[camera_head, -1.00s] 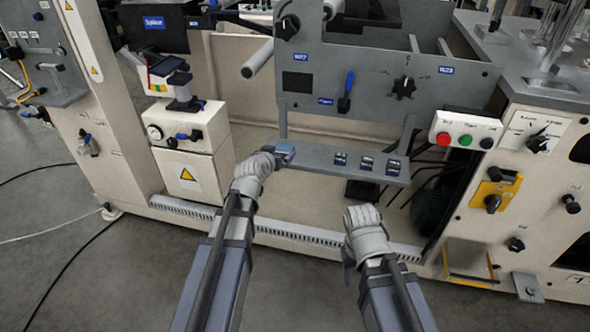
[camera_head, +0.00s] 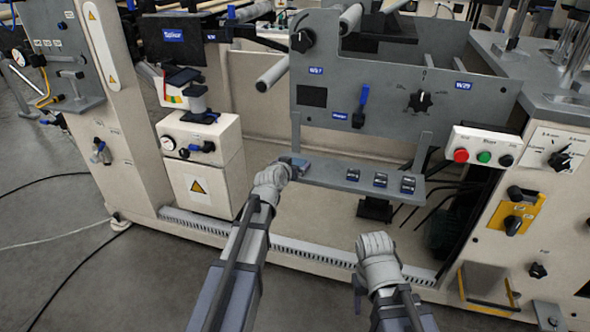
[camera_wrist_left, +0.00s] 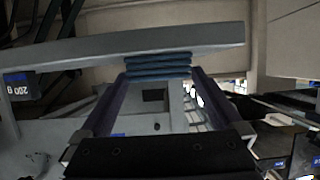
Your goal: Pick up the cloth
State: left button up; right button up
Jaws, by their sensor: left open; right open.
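The cloth is a folded blue stack (camera_head: 299,164) at the left end of a narrow grey shelf (camera_head: 335,176). In the left wrist view the cloth (camera_wrist_left: 158,66) shows as stacked blue layers at the shelf's edge. My left gripper (camera_head: 287,168) is at the cloth, partly covering it in the head view. In the wrist view its open fingers (camera_wrist_left: 158,74) stand on either side of the cloth; I cannot tell whether they touch it. My right gripper (camera_head: 375,246) is low, in front of the machine and away from the shelf; its fingertips are hidden.
Several small dark blocks (camera_head: 380,180) sit on the shelf right of the cloth. A grey panel (camera_head: 390,95) with knobs rises behind the shelf. A button box (camera_head: 484,147) is to the right, and a cream cabinet (camera_head: 200,160) to the left. Open floor lies at lower left.

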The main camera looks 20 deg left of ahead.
pick_arm(q)
jog(key=shift+x, duration=1.15)
jog(key=shift+s, duration=0.1)
jog(key=c, duration=1)
